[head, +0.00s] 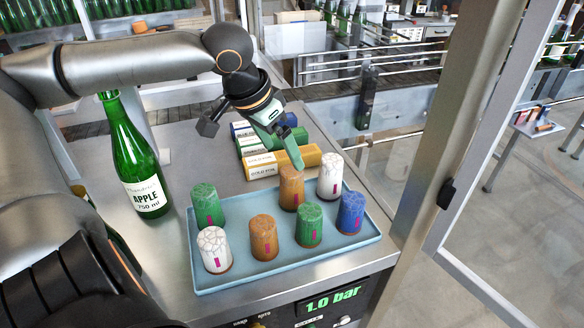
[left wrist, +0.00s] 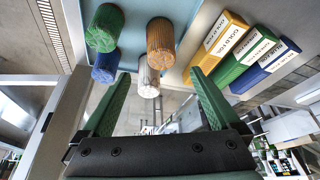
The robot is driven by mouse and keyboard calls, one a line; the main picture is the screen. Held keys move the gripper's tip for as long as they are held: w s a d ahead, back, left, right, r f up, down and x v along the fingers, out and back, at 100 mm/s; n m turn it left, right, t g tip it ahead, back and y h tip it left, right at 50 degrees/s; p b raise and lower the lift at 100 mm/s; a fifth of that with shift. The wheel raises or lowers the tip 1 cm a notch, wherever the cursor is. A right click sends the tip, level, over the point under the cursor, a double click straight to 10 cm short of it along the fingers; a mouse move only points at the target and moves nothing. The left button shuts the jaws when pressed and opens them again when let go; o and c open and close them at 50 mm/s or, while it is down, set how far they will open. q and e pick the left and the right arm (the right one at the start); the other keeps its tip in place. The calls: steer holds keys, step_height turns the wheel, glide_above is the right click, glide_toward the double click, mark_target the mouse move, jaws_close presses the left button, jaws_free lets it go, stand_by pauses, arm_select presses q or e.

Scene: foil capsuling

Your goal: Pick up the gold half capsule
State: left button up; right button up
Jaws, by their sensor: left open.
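A blue tray (head: 212,283) holds several upright foil capsules. One gold capsule (head: 291,189) stands at the back of the tray and another gold capsule (head: 264,238) at the front; I cannot tell by shape which is the half capsule. My left gripper (head: 290,155) is open and empty, its green fingers angled down just above the back gold capsule. In the left wrist view, the green fingers (left wrist: 160,85) are spread apart; a gold capsule (left wrist: 160,40) and a white capsule (left wrist: 149,78) appear beyond the gap between them. My right gripper is not in view.
Green (head: 309,224), blue (head: 350,213) and white capsules (head: 330,176) stand close by on the tray. Foil boxes, the nearest a gold one (head: 262,166), lie behind it. A green bottle (head: 132,150) stands at the left. A frame post (head: 440,130) rises at the right.

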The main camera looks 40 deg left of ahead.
arm_select(q)
steer(key=b, duration=0.1)
glide_toward(291, 193)
steer(key=d+r, duration=0.2)
steer(key=d, duration=0.1)
steer(key=shift+a+x, duration=0.2)
steer(key=shift+x, duration=2.05)
steer(key=shift+w+d+f+b, duration=0.1)
steer(key=shift+w+f+b, duration=0.35)
steer(key=shift+f, duration=0.2)
steer(key=shift+c, duration=0.2)
steer(key=c, duration=0.8)
